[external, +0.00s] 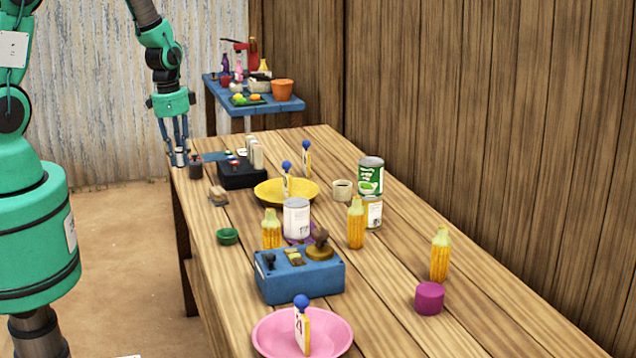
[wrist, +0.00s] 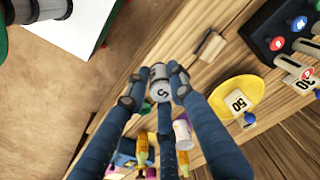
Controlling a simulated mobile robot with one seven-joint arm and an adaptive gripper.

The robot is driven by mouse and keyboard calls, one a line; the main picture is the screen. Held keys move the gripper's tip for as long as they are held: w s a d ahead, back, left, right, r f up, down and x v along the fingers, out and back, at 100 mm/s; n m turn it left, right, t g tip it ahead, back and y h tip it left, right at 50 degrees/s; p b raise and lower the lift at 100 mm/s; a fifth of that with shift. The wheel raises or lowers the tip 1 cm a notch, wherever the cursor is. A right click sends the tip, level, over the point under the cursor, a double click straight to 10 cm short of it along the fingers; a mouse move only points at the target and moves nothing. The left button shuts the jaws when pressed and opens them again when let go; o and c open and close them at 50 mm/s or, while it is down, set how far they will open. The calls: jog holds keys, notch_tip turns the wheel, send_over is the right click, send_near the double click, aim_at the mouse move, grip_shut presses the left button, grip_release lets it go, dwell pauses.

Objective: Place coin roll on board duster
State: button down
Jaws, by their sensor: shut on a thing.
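My gripper (wrist: 158,84) is shut on a grey cylinder, the coin roll (wrist: 160,83), which has a dark numeral on its side. In the external view my gripper (external: 178,155) hangs at the table's far left edge, with the roll (external: 180,158) small between its fingertips. The board duster (external: 218,198), a small wooden block with a greyish underside, lies on the table near the left edge, nearer the external camera than my gripper. It also shows in the wrist view (wrist: 209,45), to the upper right of the held roll, apart from it. Its top looks bare.
A green bowl (external: 228,236), cans, corn cobs, a blue box (external: 300,281) and a pink dish (external: 340,335) stand closer to the external camera.

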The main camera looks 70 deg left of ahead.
jog(key=s+f, duration=0.3)
jog(key=f, duration=0.3)
dwell(0.5)
jog(key=shift+w+a, duration=0.1)
jog(key=shift+a, duration=0.05)
jog(key=p, duration=0.1)
send_over(218, 189)
jog(key=s, duration=0.1)
jog(key=shift+d+f, duration=0.35)
jog(key=shift+f, duration=0.3)
jog(key=shift+w, duration=0.1)
jog(key=shift+w+a, duration=0.15)
jog(key=shift+w, duration=0.05)
jog(key=shift+f, duration=1.8)
jog(key=shift+f, duration=0.1)
